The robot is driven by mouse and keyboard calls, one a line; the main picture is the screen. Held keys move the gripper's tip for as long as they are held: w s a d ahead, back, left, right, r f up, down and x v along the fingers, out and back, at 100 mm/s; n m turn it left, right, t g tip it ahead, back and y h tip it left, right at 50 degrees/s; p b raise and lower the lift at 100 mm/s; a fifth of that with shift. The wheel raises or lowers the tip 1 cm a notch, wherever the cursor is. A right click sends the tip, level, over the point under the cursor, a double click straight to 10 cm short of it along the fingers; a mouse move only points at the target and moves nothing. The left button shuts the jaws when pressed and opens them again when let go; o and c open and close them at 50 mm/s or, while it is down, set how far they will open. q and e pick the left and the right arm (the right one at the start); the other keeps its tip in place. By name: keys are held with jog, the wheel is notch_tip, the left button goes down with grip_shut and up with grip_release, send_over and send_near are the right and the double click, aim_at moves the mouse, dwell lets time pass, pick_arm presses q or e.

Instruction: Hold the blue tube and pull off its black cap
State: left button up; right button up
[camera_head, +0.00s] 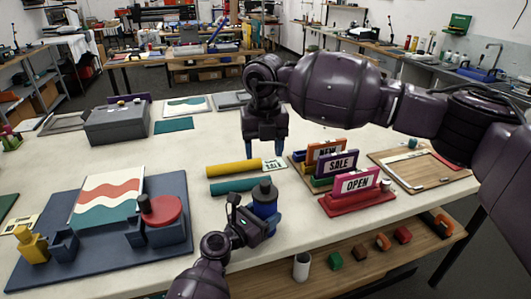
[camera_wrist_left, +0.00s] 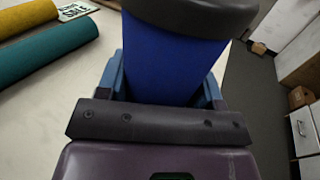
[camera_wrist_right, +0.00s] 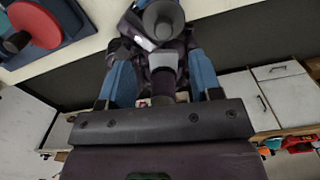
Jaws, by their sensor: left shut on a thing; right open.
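The blue tube (camera_head: 264,207) stands upright near the table's front edge, with its black cap (camera_head: 265,188) on top. My left gripper (camera_head: 254,222) is shut on the tube's body below the cap. The left wrist view shows the blue tube (camera_wrist_left: 170,70) between the fingers and the cap's dark rim (camera_wrist_left: 195,15) above them. My right gripper (camera_head: 263,148) is open and empty, fingers pointing down, above the table and behind the tube, apart from the cap. The right wrist view shows a round grey top that looks like the cap (camera_wrist_right: 163,18), beyond the fingertips.
Yellow (camera_head: 233,168) and teal (camera_head: 232,186) rolls lie left of the tube. Sign stands, including a red one (camera_head: 356,200), are to its right. A blue board (camera_head: 75,255) with a red disc (camera_head: 160,210) is at left. A grey box (camera_head: 117,126) stands further back.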

aim_at(266, 182)
jog(key=f+n, duration=0.3)
jog(key=n, duration=0.3)
jog(key=f+n, duration=0.3)
jog(key=n, duration=0.3)
jog(key=f+n, duration=0.4)
jog(key=n, duration=0.1)
jog(key=shift+s+d+n, duration=0.2)
jog(key=shift+s+n, duration=0.05)
jog(key=shift+n, duration=0.15)
dwell(0.3)
jog(key=shift+c, duration=0.3)
grip_shut()
jog(key=shift+r, duration=0.1)
